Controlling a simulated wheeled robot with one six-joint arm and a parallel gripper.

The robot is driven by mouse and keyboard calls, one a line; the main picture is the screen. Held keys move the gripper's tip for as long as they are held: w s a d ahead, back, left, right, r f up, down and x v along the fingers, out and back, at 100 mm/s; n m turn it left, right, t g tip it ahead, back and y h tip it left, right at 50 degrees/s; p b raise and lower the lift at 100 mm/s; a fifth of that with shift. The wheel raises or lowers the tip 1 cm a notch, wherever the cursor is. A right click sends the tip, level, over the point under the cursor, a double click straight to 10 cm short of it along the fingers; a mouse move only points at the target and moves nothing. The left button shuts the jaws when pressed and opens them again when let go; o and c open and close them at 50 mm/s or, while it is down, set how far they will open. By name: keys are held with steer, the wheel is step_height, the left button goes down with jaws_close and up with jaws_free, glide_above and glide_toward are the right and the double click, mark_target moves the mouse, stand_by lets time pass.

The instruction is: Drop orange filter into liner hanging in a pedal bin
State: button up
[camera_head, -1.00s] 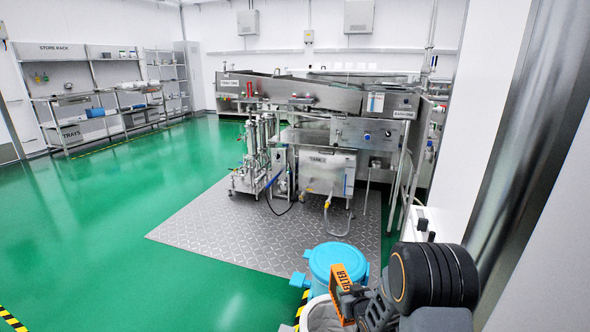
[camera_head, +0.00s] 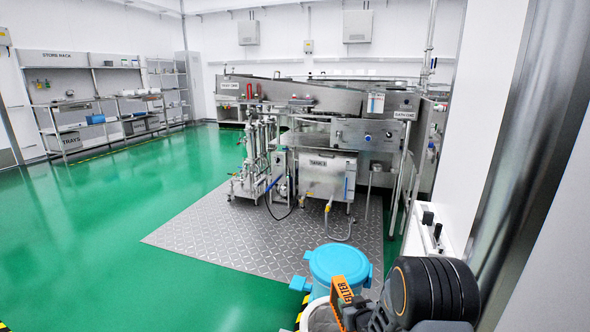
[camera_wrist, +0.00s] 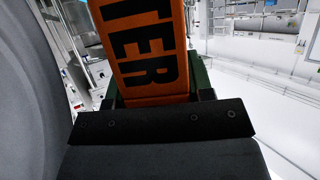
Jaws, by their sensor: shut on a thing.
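The orange filter (camera_head: 341,296), a flat bar with black "FILTER" lettering, is in my gripper near the bottom of the head view. My gripper (camera_head: 366,318) is shut on it. In the wrist view the orange filter (camera_wrist: 148,50) rises upright from the dark gripper jaws (camera_wrist: 160,118). The pedal bin's light blue lid (camera_head: 338,263) shows just behind the filter. The pale liner (camera_head: 318,318) shows at the bottom edge, beside and partly behind the filter. The filter overlaps the liner's right part in this view; its height above the liner cannot be told.
A steel washer (camera_head: 330,135) stands behind on a metal floor plate (camera_head: 260,235). A white wall and steel post (camera_head: 520,150) close off the right side. Storage racks (camera_head: 100,110) stand far left. The green floor (camera_head: 150,200) at left is clear.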

steer(key=shift+f, duration=0.25)
steer(key=o, duration=1.4)
steer(key=shift+s, duration=0.1)
steer(key=shift+p+v, duration=2.95)
steer(key=shift+v, duration=3.9)
